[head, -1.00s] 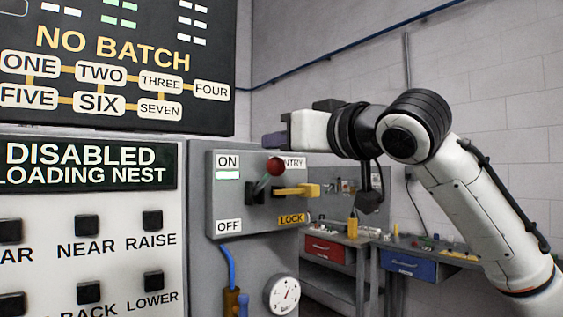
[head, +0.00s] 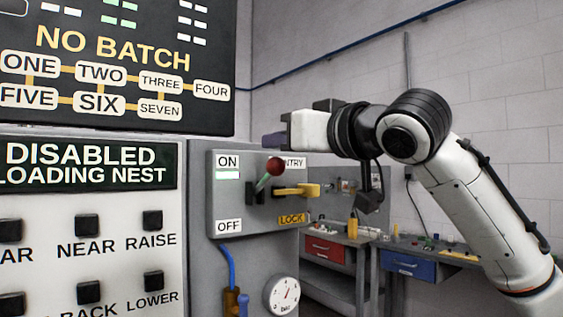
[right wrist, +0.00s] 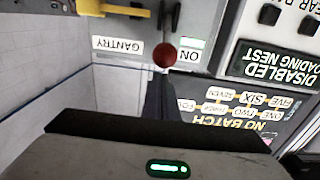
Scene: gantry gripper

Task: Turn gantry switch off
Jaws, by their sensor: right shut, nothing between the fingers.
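The gantry switch box (head: 240,205) is grey, with an ON label at its top and an OFF label at its bottom. Its lever has a red ball knob (head: 275,166) and is tilted up toward ON, where a pale green light (head: 228,175) shows. A yellow lock handle (head: 296,190) sits to the right of the lever, above the LOCK label. My right gripper (head: 274,140) is shut and empty, just above the knob at the box's top edge. In the right wrist view the knob (right wrist: 165,55) shows just beyond the fingers (right wrist: 160,98). My left gripper is not in view.
A button panel (head: 100,260) with a DISABLED LOADING NEST sign stands at the left, under a dark batch board (head: 120,70). A round gauge (head: 282,295) and a blue hose sit below the box. A workbench with red and blue drawers (head: 410,265) stands behind at right.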

